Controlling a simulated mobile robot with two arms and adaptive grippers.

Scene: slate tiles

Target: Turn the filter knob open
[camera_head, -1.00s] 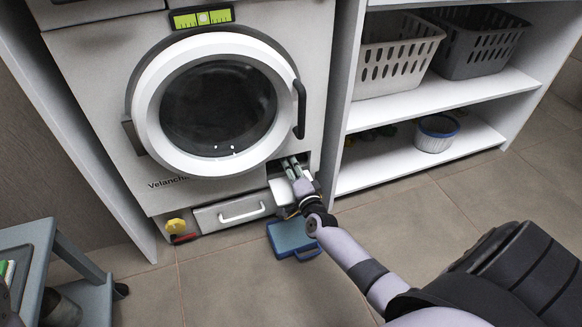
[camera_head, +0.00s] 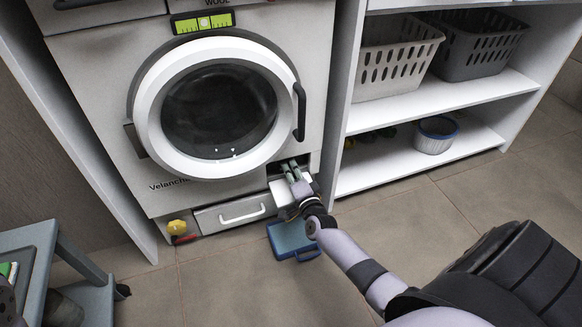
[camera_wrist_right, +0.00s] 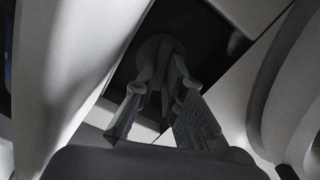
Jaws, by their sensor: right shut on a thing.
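The dark round filter knob (camera_wrist_right: 152,45) sits in a recess and shows in the right wrist view, with a raised grip bar across it. My right gripper (camera_wrist_right: 168,82) has its two fingers on either side of that bar and is shut on it. In the head view my right gripper (camera_head: 291,168) reaches into the dark opening at the lower right of the washing machine (camera_head: 105,120). The knob is hidden there. The white filter flap (camera_head: 284,190) hangs open below the opening.
A blue tray (camera_head: 292,238) lies on the floor below the opening. A drawer (camera_head: 215,222) with a white handle is to its left, beside a yellow knob (camera_head: 177,227). A shelf unit (camera_head: 430,100) with baskets stands right. A grey-blue stand (camera_head: 85,275) is at lower left.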

